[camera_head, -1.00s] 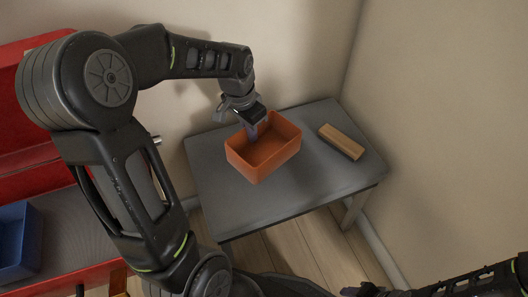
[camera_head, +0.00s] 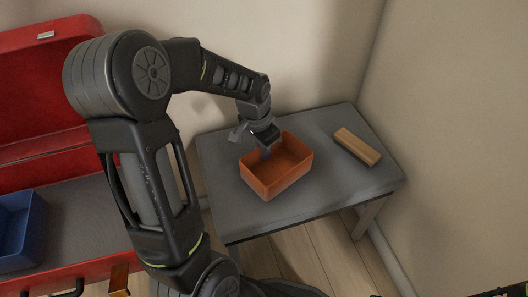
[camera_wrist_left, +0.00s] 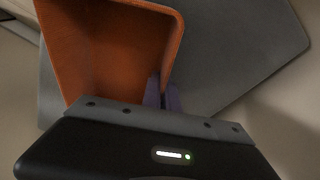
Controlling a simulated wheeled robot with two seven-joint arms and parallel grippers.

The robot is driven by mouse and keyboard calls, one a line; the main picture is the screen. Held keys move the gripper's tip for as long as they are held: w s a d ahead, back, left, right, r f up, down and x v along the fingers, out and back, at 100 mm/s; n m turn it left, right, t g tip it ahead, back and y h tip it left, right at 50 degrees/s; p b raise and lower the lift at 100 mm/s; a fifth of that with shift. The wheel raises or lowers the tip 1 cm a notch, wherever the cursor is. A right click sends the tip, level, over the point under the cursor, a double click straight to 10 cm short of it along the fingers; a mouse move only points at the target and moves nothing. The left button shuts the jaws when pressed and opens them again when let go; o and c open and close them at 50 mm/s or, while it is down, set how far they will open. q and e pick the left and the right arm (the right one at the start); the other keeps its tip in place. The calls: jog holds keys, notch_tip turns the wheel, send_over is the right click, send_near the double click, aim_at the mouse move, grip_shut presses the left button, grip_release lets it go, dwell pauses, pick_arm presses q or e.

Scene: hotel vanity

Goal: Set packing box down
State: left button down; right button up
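The packing box (camera_head: 262,184) is an open, empty orange box over the middle-left of the small grey table (camera_head: 325,190). It looks roughly level; I cannot tell whether its base touches the tabletop. My left gripper (camera_head: 266,152) reaches down to the box's back-left wall. In the left wrist view, its two fingers (camera_wrist_left: 163,95) are close together with the wall of the orange box (camera_wrist_left: 110,50) between them. My right gripper is out of view.
A wooden block (camera_head: 357,146) lies on the table to the right of the box. Walls stand behind and to the right. An open red case (camera_head: 45,115) with a blue bin (camera_head: 18,230) is at left.

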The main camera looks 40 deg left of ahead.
pick_arm(q)
jog(key=shift+f, duration=0.1)
jog(key=c, duration=1.6)
grip_release()
jog(key=shift+c, duration=0.2)
jog(key=r+p, duration=0.1)
jog(key=r, duration=0.3)
jog(key=s+r+p, duration=0.1)
jog(key=r, duration=0.3)
jog(key=r+p, duration=0.2)
jog(key=r, duration=0.2)
jog(key=shift+s+a+r, duration=0.15)
jog(key=shift+s+a, duration=0.05)
jog(key=shift+s, duration=0.15)
